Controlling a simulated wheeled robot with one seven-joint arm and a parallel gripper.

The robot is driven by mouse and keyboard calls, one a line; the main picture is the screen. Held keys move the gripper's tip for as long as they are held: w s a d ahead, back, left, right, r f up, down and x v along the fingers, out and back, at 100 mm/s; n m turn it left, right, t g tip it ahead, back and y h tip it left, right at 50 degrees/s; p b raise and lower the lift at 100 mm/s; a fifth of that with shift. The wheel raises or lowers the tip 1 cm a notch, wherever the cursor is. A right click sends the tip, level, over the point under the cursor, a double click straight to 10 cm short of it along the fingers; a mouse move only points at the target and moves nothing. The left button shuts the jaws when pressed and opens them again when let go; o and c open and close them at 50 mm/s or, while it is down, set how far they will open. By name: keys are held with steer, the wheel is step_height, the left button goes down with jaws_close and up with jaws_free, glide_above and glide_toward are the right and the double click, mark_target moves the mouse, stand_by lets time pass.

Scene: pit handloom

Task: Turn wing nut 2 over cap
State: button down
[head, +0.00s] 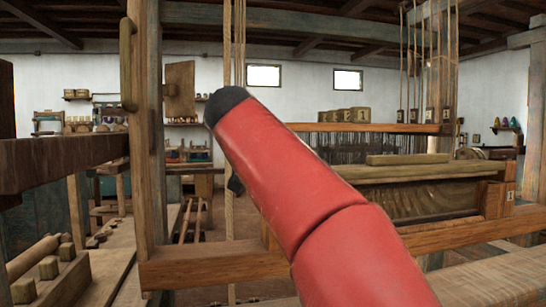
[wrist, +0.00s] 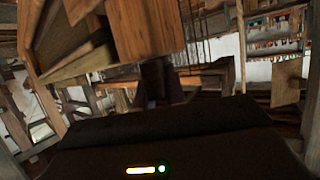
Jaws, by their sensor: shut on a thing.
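In the wrist view, the dark body of my gripper fills the bottom, and its dark fingers (wrist: 155,82) reach up toward a wooden block (wrist: 146,28). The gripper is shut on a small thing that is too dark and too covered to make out. I cannot pick out wing nut 2 or its cap in either view, so I cannot tell how the nut is turned. In the head view, my red arm crosses the middle and hides most of what lies behind it. A small dark piece shows at its left edge, and I cannot tell what it is.
A thick loom post (head: 145,130) stands left of my arm, with a beam (head: 65,158) joining it. The loom's batten (head: 420,172) and a lower beam (head: 470,232) lie at right. Cords (head: 233,45) hang behind my arm. A bench with wooden pieces is at lower left.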

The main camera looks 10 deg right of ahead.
steer(key=c, duration=1.5)
jaws_free()
steer(key=shift+o, duration=0.2)
steer(key=shift+s, duration=0.1)
steer(key=v, duration=0.7)
steer(key=shift+s+a+r, duration=0.2)
steer(key=shift+s+a, duration=0.05)
